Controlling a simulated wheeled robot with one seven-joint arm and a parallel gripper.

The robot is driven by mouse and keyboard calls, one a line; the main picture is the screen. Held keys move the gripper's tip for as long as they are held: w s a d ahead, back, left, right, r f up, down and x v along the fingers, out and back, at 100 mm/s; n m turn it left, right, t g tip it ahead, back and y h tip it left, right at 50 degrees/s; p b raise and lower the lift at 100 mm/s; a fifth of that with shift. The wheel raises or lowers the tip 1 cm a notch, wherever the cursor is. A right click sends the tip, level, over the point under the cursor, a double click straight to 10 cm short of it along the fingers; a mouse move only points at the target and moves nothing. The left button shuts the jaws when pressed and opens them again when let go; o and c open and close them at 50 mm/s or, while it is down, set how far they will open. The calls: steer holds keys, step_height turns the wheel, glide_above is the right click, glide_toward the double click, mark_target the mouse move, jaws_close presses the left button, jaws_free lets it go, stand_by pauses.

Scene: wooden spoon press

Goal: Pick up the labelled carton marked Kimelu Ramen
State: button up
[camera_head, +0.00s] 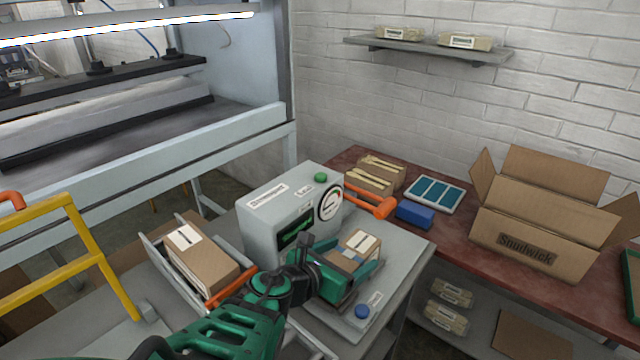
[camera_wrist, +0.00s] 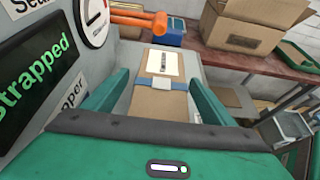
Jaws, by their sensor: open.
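A small brown carton (camera_head: 362,243) with a white label and a blue strap sits on the grey machine table beside the strapping machine. In the wrist view this carton (camera_wrist: 157,101) lies between my two green fingers; its label is too small to read. My gripper (camera_head: 352,264) is open, with one finger on each side of the carton; I cannot tell whether either finger touches it. The gripper also shows in the wrist view (camera_wrist: 159,80). Another carton (camera_head: 203,264) with a white label lies in a metal chute at the left; its print is unreadable.
The grey machine (camera_head: 290,215) stands close left of my gripper; its screen (camera_wrist: 38,80) reads "Strapped". An orange handle (camera_head: 370,203) juts out behind the carton. A blue block (camera_head: 415,214) and an open "Soudwick" box (camera_head: 530,242) stand on the red bench. A yellow rail is at left.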

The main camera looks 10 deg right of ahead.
steer(key=c, duration=1.4)
steer(key=shift+c, duration=0.4)
steer(key=shift+r, duration=0.15)
